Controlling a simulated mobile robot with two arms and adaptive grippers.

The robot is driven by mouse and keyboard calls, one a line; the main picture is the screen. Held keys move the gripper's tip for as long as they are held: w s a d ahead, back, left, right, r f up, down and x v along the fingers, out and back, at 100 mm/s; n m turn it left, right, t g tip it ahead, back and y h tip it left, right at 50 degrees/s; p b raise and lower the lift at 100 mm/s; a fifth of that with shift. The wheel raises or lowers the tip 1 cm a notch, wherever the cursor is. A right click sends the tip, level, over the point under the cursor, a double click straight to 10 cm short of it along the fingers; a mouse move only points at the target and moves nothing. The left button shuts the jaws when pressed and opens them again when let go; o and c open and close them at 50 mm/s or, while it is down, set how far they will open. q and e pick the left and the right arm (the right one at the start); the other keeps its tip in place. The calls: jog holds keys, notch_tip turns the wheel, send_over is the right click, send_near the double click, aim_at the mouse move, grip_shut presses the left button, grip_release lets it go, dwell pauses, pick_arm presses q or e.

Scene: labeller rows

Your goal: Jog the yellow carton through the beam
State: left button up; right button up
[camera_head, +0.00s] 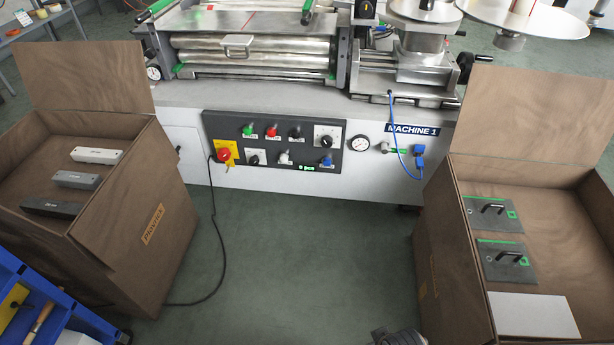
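No yellow carton can be made out in the head view. The labelling machine (300,95) stands across the top, marked MACHINE 1. Its control panel (274,143) carries green, red and black buttons in the upper row, a black knob at the right, and a red emergency stop (224,155) on a yellow plate at the left. A thin red line shows on the machine's metal plate; I cannot tell whether it is the beam. Neither gripper's fingers show. A small grey rounded part at the bottom edge, right of centre, is cut off and unclear.
A brown open crate (150,225) at left holds three bars. Another open crate (465,285) at right holds two dark handled plates and a white sheet. A blue cart (60,315) stands at lower left. A black cable (215,260) lies on the otherwise clear middle floor.

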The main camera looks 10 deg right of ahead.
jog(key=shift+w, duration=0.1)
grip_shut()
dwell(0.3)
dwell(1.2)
